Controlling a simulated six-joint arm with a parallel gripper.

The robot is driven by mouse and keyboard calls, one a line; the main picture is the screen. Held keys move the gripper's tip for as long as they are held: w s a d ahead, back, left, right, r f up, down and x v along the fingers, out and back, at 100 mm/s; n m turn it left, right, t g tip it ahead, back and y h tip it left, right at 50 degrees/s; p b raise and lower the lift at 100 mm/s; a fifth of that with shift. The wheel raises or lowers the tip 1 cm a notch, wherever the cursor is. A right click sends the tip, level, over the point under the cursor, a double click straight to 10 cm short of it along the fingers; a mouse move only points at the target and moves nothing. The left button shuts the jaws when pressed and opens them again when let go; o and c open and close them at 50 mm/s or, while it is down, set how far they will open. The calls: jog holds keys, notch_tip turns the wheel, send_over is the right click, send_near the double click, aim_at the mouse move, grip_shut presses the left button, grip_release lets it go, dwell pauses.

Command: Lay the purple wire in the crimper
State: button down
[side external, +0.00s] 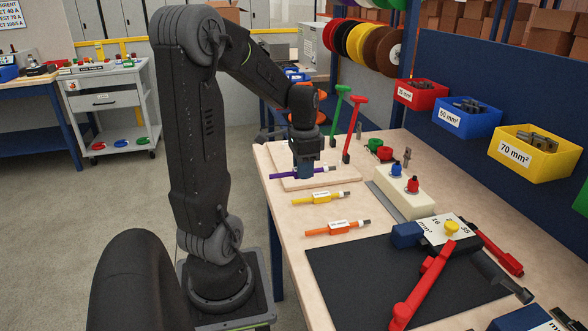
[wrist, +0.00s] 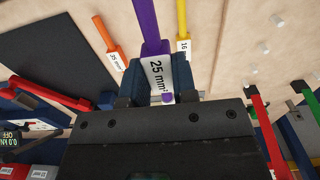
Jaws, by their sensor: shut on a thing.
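The purple wire (side external: 282,176) is held crosswise in my gripper (side external: 305,174) at the back left of the bench. In the wrist view the purple wire (wrist: 145,22), with a white 25 mm² label (wrist: 157,78), lies between the two blue fingers of my gripper (wrist: 155,85). I cannot tell how far it is above the pale board. The wire's far end is out of the wrist view.
A yellow wire (side external: 312,198) and an orange wire (side external: 330,229) lie between my gripper and the mat. A cream block (side external: 402,195) with red and blue pieces is to the right. Coloured bins (side external: 535,150) hang on the wall.

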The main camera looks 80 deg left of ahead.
jog(key=w+d, duration=0.9)
jog(key=d, duration=0.2)
send_near(384, 257)
jog(key=shift+s+f, duration=0.2)
jog(key=shift+f, duration=1.55)
jog(key=shift+s+f, duration=0.2)
jog(key=shift+f, duration=1.5)
jog(key=shift+w+f, duration=0.1)
jog(key=shift+w, duration=0.3)
jog(key=c, duration=0.8)
grip_release()
